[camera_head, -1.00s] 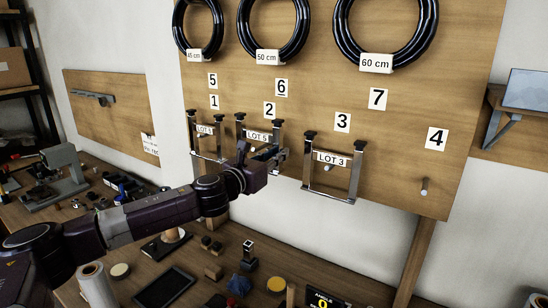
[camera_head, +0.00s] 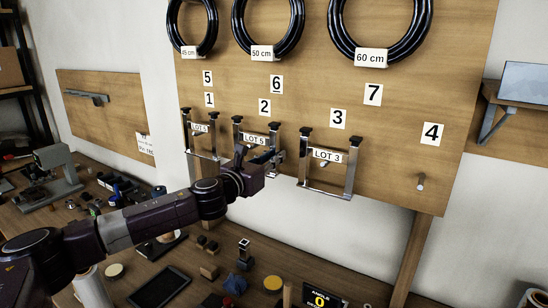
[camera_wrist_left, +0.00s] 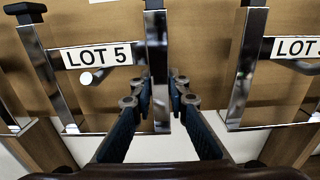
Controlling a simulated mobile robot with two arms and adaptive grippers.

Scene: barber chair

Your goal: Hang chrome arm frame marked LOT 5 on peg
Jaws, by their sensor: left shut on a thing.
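The chrome arm frame marked LOT 5 (camera_head: 237,134) is upright against the pegboard below number 2, with black pads on top. It also shows in the left wrist view, with its label (camera_wrist_left: 98,56). My left gripper (camera_head: 268,158) is shut on the frame's right upright; in the wrist view the fingers (camera_wrist_left: 160,100) are on both sides of that bar. A peg's round pale end (camera_wrist_left: 86,77) shows just below the LOT 5 label. I cannot tell whether the crossbar touches the peg. My right gripper is not in view.
The LOT 3 frame (camera_head: 349,179) hangs close to the right below number 3, and the LOT 1 frame (camera_head: 187,134) is close to the left. A bare peg (camera_head: 421,181) is below number 4. Black rings (camera_head: 300,22) hang above. The bench (camera_head: 200,285) below holds several small items.

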